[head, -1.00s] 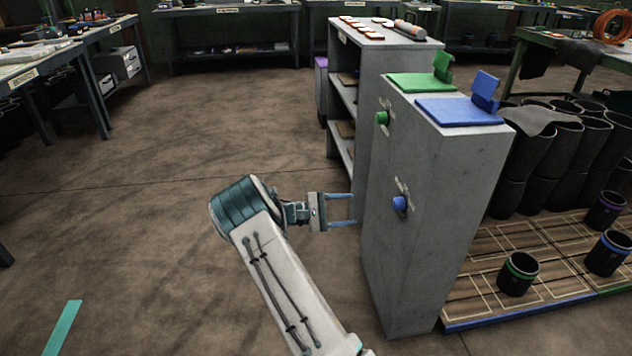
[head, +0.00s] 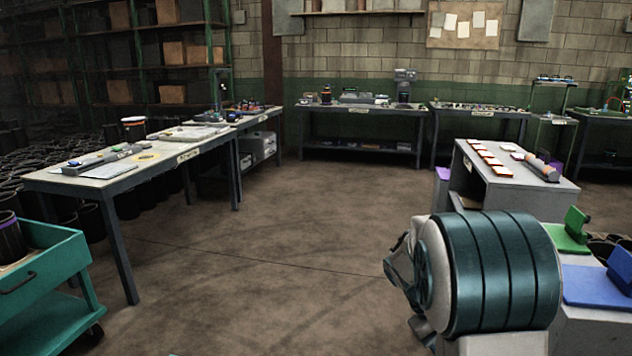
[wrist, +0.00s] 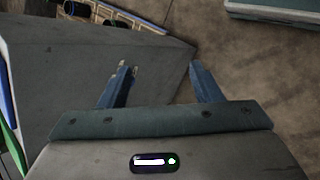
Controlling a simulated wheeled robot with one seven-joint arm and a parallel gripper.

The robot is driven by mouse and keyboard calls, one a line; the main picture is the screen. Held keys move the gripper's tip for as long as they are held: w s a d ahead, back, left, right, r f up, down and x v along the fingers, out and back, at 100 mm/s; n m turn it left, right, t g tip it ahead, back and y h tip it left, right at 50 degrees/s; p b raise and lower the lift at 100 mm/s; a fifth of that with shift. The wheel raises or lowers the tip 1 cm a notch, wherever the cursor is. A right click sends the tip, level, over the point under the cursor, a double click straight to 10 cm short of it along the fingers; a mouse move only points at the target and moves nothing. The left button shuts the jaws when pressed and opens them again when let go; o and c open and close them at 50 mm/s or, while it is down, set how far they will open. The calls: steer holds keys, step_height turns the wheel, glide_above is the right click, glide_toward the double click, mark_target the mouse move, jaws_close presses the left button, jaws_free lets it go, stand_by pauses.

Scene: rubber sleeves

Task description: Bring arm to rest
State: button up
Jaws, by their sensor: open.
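My arm is folded up close to the head camera at the lower right of the head view, with its large teal joint filling that area. My gripper is not clearly visible there. In the wrist view my gripper (wrist: 161,76) is open, its two blue fingers apart with nothing between them. Behind the fingers is the grey cabinet (wrist: 150,45), with bare floor to its right. In the head view my arm partly hides this cabinet; its blue plate (head: 597,287) and green plate (head: 566,237) show on top.
A grey shelf unit (head: 515,189) with several small items stands beyond the cabinet. A long workbench (head: 75,183) and a teal cart (head: 45,262) stand at the left. Benches line the back wall. The floor (head: 260,235) between is clear.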

steer(key=s+a+r+m+t+y+p, duration=0.1)
steer(key=s+a+r+t+y+p, duration=0.2)
steer(key=s+a+r+p, duration=0.3)
steer(key=s+a+r+m+t+y+p, duration=0.1)
steer(key=s+a+r+t+y+p, duration=0.2)
steer(key=r, duration=1.1)
steer(key=s+a+p, duration=0.3)
steer(key=s+a, duration=0.1)
steer(key=s, duration=0.2)
steer(key=shift+s+a+y+p, duration=0.25)
steer(key=shift+s+y+p, duration=0.05)
steer(key=shift+s+p, duration=0.1)
